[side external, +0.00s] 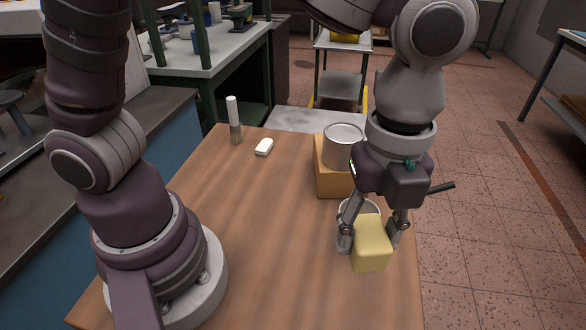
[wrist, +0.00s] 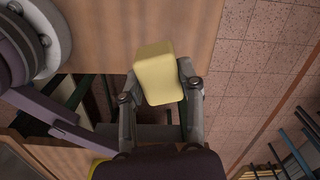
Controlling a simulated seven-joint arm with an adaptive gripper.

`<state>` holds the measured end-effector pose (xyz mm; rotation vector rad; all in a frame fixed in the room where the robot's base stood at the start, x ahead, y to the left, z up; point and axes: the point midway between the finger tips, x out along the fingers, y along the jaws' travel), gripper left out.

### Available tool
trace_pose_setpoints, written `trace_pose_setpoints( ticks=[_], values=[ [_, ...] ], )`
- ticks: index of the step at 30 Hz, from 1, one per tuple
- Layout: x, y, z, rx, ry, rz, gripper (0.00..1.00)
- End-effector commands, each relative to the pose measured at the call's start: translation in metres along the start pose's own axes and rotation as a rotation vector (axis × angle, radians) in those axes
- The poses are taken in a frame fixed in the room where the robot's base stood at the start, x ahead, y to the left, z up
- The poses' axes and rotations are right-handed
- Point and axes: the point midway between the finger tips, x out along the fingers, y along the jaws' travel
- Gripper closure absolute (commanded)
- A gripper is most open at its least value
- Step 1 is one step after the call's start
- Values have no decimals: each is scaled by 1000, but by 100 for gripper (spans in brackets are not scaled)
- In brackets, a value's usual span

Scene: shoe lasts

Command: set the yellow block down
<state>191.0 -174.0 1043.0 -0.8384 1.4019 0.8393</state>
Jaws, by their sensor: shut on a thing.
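The yellow block (side external: 371,245) is held between the two fingers of my gripper (side external: 370,236), near the right side of the wooden table (side external: 270,240). In the wrist view the block (wrist: 158,75) sits between the fingertips (wrist: 158,82), slightly tilted in the picture, with a finger on each side. My gripper is shut on it. The block's underside is hidden, and I cannot tell whether it touches the table or hangs a little above it.
A grey can (side external: 343,148) stands at a tan box (side external: 331,178) behind my gripper. A pale round rim (side external: 372,206) shows partly hidden behind the fingers. The table's middle is clear.

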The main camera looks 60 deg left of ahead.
Motion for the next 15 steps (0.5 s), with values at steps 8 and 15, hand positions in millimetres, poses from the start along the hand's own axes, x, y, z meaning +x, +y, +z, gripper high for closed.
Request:
trace_pose_setpoints(
  ticks=[8, 15],
  values=[
    [0, -1, 70, -216, -3, 0, 100],
    [0, 37, 172, -570, -6, 1, 100]
  ],
)
